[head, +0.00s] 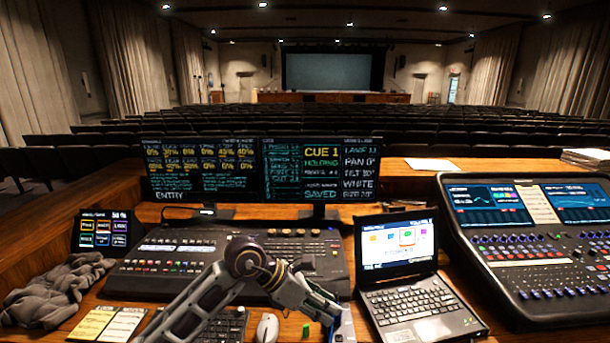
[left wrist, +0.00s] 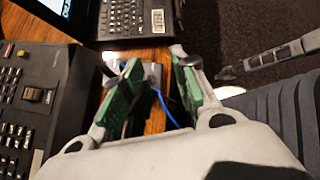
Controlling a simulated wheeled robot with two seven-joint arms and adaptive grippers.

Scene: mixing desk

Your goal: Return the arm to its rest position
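My left arm comes in from the bottom of the head view and reaches over the front of the lighting console. My left gripper (head: 322,312) is above the desk between the console and the laptop. In the left wrist view its two green-padded fingers (left wrist: 158,92) stand apart. Wood desk, a blue cable (left wrist: 166,108) and a grey item show past the gap, and nothing is clearly held. A grey slotted arm part with a dark end shows at the right of the wrist view, probably my right arm. Its fingers cannot be made out.
The lighting console (head: 180,262) lies left of the gripper, the open laptop (head: 410,300) right. Two monitors (head: 200,168) stand behind. A mouse (head: 267,328), note cards (head: 108,323) and grey cloth (head: 55,290) lie near the front. A large mixer (head: 540,240) fills the right.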

